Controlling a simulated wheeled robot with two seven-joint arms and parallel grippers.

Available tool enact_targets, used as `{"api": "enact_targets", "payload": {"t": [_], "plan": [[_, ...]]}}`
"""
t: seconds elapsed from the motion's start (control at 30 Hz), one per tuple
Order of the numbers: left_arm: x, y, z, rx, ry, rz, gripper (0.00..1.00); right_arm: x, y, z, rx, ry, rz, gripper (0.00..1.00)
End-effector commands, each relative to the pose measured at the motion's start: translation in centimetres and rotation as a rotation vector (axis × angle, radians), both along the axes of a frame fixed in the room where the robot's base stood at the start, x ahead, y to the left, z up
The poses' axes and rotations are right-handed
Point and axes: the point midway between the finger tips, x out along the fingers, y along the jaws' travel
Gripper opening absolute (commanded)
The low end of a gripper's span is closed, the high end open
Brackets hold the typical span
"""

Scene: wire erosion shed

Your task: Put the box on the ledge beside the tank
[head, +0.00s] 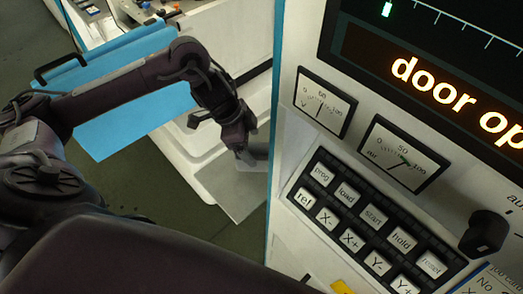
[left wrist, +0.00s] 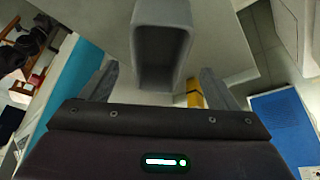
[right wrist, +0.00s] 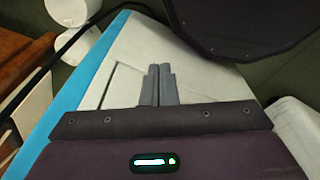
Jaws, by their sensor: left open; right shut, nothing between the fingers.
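A grey box (left wrist: 183,40), hollow on its near side, shows between the fingers in the left wrist view. It seems to rest on a flat grey ledge (left wrist: 105,18), but the contact is hidden. The ledge also shows in the head view (head: 222,190) as a plate beside white machine housing. My left gripper (left wrist: 158,72) is open around the box, a finger on each side with gaps. It shows in the head view (head: 245,155) above the ledge. My right gripper (right wrist: 160,68) is shut and empty, seen only in its wrist view. I cannot tell which part is the tank.
A control panel (head: 360,205) with keys, dials and a lit display stands close on the right in the head view. A blue panel (head: 135,120) lies beneath my left arm. A yellow object (left wrist: 194,92) is near the left gripper's right finger. Green floor is clear at lower left.

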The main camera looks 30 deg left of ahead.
Motion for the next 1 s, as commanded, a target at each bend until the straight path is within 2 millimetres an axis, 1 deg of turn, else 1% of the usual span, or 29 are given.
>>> {"api": "enact_targets", "payload": {"t": [0.03, 0.1, 0.2, 0.23, 0.3, 0.33, 0.4, 0.53, 0.63, 0.77, 1.0], "plan": [[0.1, -0.3, -0.4, -0.001, 0.002, 0.0, 0.82, -1.3, 0.1, 0.2, 0.0, 0.018, 0.0, 0.0], [0.2, -0.6, -1.0, -0.002, 0.002, 0.0, 0.82, -2.8, 0.1, 0.4, 0.0, 0.04, 0.0, 0.0], [0.4, -1.2, -2.1, -0.002, 0.004, 0.0, 0.82, -4.2, 0.1, 1.2, -0.001, 0.061, 0.001, 0.0], [0.6, -1.3, -2.5, -0.003, 0.004, 0.001, 0.82, -4.4, 0.1, 1.5, -0.001, 0.064, 0.002, 0.0], [0.8, -1.8, -3.5, -0.002, 0.003, 0.001, 0.82, -4.4, 0.1, 2.0, -0.001, 0.063, 0.002, 0.0], [0.9, -1.9, -4.0, -0.003, 0.001, 0.001, 0.82, -4.3, 0.1, 1.9, 0.0, 0.061, 0.002, 0.0], [1.0, -2.2, -4.9, -0.002, 0.0, 0.001, 0.82, -3.5, 0.1, 2.1, 0.0, 0.05, 0.002, 0.0], [1.2, -2.3, -5.5, 0.0, -0.001, 0.0, 0.82, -1.3, 0.2, 2.4, 0.002, 0.018, 0.002, 0.0], [1.2, -2.3, -5.6, -0.001, -0.002, -0.001, 0.82, -0.4, 0.2, 2.4, 0.003, 0.005, 0.002, 0.0], [1.2, -2.3, -5.6, -0.001, -0.003, 0.0, 0.82, -0.8, 0.0, 2.3, 0.0, 0.01, 0.001, 0.0], [1.2, -2.3, -5.7, -0.001, -0.002, 0.0, 0.82, -2.5, -0.3, 2.3, -0.004, 0.034, 0.001, 0.0]]}}
